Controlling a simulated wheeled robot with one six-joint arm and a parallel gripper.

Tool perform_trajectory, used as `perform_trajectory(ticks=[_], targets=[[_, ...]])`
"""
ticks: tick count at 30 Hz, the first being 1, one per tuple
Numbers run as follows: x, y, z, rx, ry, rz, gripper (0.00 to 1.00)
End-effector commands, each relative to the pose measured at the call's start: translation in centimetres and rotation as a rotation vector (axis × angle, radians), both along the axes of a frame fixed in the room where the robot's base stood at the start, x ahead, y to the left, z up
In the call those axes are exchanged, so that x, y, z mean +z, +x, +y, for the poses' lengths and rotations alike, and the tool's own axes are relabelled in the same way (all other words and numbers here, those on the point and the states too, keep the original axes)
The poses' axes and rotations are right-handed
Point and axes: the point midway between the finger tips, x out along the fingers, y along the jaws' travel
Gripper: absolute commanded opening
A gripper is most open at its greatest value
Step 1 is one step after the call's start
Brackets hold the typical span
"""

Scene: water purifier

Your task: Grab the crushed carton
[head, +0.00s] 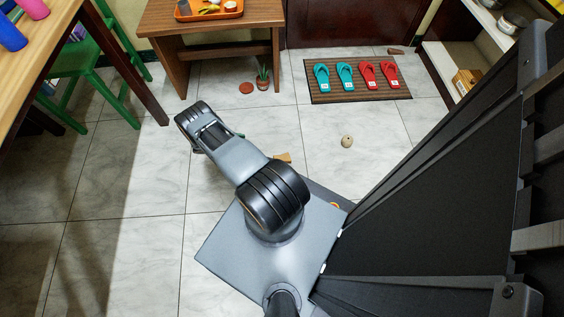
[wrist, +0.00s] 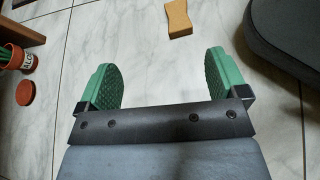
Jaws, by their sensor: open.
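A tan, pinched-in block that looks like the crushed carton (wrist: 179,17) lies on the floor at the top of the wrist view, beyond my fingertips and slightly right of the middle between them. In the head view the carton (head: 284,158) is partly hidden behind my arm, with a corner showing. My gripper (wrist: 162,75) is open, its two green pads wide apart with only floor tile between them. It is apart from the carton. In the head view my arm hides most of the gripper.
A potted cactus (head: 263,77) and a terracotta saucer (head: 246,88) stand by the wooden table (head: 215,17). A mat (head: 357,94) holds teal and red flip-flops. A round beige ball (head: 347,141) lies on the floor. A green chair (head: 92,62) stands left. Open tiles surround my arm.

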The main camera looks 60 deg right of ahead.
Motion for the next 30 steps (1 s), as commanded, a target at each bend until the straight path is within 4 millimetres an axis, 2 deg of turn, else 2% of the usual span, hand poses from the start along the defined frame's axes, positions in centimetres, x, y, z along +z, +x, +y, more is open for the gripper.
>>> perform_trajectory(ticks=[1,3,9,21,30], targets=[[-3.2,-1.3,-0.1,0.011,-0.002,0.032,0.92],[-5.4,-2.5,-0.3,0.027,-0.005,0.065,0.92],[-8.7,-4.9,-0.8,0.049,-0.009,0.115,0.92],[-11.6,-9.4,-5.1,0.051,-0.009,0.122,0.92],[-12.3,-10.6,-6.3,0.053,-0.009,0.122,0.92]])
